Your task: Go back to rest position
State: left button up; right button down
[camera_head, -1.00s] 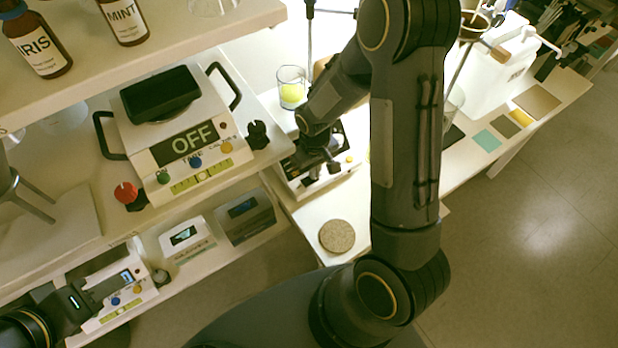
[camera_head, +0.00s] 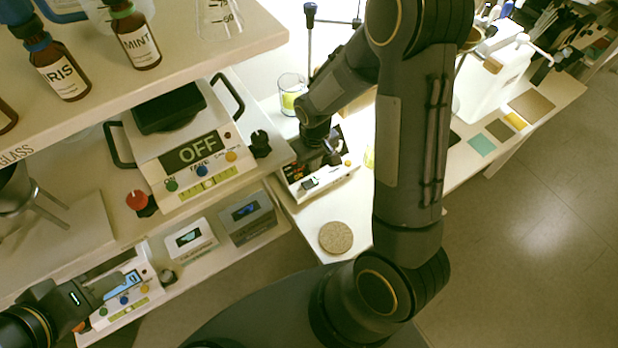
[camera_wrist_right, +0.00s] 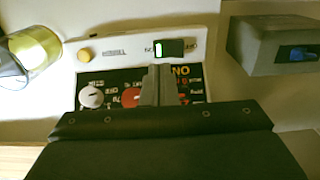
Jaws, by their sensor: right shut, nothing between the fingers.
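My right gripper (camera_head: 322,155) is over a small white device with a dark panel (camera_head: 308,183) on the lower table in the head view. In the right wrist view its fingers (camera_wrist_right: 158,85) are shut together with nothing between them, and the device's knobs and small display (camera_wrist_right: 175,47) show behind them. I cannot tell whether the fingers touch the panel. My left gripper (camera_head: 98,290) is at the lower left of the head view, in front of a white device with a blue display (camera_head: 125,290). Its fingertips are too unclear to show whether it is open.
A shelf on the left holds brown bottles, one labelled MINT (camera_head: 136,38). Below it stands a hotplate reading OFF (camera_head: 190,155). A glass beaker with yellow-green contents (camera_head: 291,95) and a round cork mat (camera_head: 336,237) are near my right arm. Open floor (camera_head: 530,230) lies to the right.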

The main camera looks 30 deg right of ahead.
jog(key=shift+r+p, duration=0.3)
jog(key=shift+r, duration=0.45)
jog(key=shift+r, duration=0.1)
